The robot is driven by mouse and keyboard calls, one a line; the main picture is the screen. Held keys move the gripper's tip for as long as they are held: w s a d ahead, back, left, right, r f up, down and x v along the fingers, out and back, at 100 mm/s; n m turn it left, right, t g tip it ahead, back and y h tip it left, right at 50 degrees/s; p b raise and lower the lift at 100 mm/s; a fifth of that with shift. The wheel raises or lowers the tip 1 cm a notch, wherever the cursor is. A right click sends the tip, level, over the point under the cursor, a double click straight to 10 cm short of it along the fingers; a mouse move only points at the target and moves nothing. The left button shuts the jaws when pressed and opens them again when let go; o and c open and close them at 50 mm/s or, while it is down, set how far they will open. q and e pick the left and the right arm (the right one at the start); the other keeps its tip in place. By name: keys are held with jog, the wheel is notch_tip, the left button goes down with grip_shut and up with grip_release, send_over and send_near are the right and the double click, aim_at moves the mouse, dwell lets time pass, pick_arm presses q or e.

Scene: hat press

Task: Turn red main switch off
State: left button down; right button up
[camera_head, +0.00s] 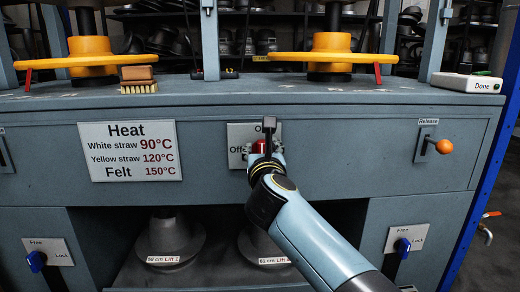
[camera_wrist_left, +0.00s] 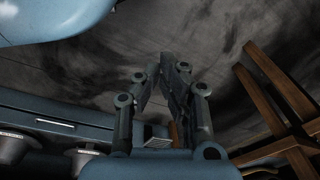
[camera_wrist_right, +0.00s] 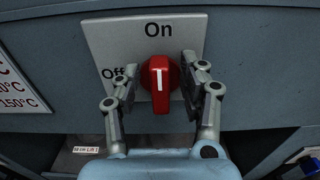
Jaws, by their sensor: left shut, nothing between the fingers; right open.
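The red main switch (camera_wrist_right: 160,84) is a round knob with a white line on its grip, mounted on a grey plate (camera_wrist_right: 100,42) labelled "On" above and "Off" to the left. The white line points up towards "On". My right gripper (camera_wrist_right: 159,74) is open with one finger on each side of the knob; I cannot tell whether they touch it. In the head view the switch (camera_head: 258,146) is partly hidden behind my right gripper (camera_head: 266,145). My left gripper (camera_wrist_left: 162,62) is shut and empty, away from the switch, above the floor.
The heat sign (camera_head: 129,151) is left of the switch plate. The orange-knobbed release lever (camera_head: 443,147) is to the right. Blue lock knobs (camera_head: 36,261) (camera_head: 402,247) sit low on both sides. A brown wooden frame (camera_wrist_left: 275,85) stands near my left gripper.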

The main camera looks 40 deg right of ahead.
jog(key=shift+c, duration=0.2)
grip_shut()
